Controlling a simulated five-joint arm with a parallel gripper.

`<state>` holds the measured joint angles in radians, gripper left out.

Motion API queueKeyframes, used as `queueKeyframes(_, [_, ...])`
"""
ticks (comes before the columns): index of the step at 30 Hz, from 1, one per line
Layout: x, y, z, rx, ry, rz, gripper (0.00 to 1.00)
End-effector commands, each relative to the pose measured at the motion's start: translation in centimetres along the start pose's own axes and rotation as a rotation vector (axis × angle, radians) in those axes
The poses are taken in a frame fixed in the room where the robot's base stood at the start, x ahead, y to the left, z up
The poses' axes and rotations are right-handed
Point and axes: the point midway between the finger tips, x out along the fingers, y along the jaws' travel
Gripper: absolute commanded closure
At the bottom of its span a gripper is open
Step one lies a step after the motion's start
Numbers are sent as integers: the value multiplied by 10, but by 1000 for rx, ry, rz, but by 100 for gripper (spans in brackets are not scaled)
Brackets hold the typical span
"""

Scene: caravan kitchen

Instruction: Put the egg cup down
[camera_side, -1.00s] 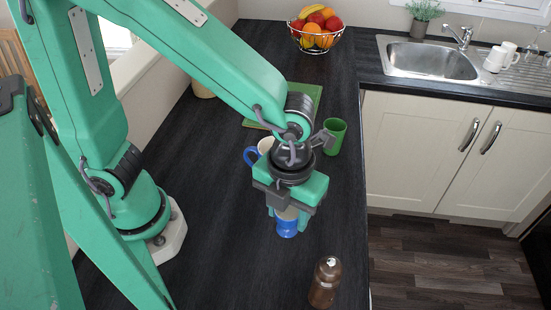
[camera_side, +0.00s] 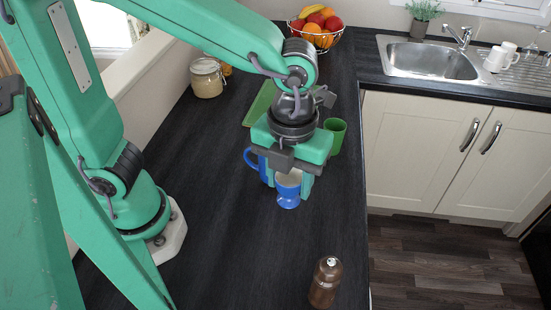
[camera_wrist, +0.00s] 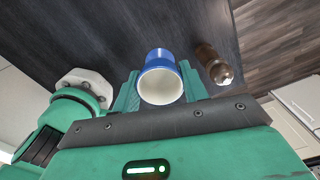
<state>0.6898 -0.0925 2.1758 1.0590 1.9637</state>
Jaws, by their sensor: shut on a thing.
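The blue egg cup (camera_side: 287,201) with a pale inside sits between the fingers of my gripper (camera_side: 290,188), which is shut on it. In the wrist view the egg cup (camera_wrist: 160,60) shows its white bowl facing the camera, between the two green fingers of the gripper (camera_wrist: 160,84). It looks upright in the side view. I cannot tell whether its foot touches the dark worktop (camera_side: 235,235) or hangs above it.
A blue mug (camera_side: 251,157) is partly hidden close behind my gripper. A green cup (camera_side: 336,134) and a green board (camera_side: 258,108) lie behind it. A brown pepper mill (camera_side: 325,282) stands at the front right. A jar (camera_side: 207,78) and fruit basket (camera_side: 315,43) are farther back. The front-left worktop is clear.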

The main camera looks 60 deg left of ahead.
Motion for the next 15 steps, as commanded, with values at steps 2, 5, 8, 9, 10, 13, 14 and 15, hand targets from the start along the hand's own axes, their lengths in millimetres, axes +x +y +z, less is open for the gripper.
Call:
queueKeyframes(2, [0, 5, 11, -56, 0, -1, 80])
queueKeyframes(5, [0, 13, 25, -134, 0, -1, 80])
queueKeyframes(8, [0, 23, 40, -225, 0, -1, 80])
queueKeyframes(9, [0, 28, 46, -264, 0, -1, 80])
queueKeyframes(10, [0, 32, 51, -294, 0, -1, 80])
queueKeyframes(13, [0, 44, 67, -392, 0, -1, 80])
queueKeyframes(14, [0, 48, 71, -421, 0, -1, 80])
queueKeyframes(15, [0, 53, 77, -461, 0, -1, 80])
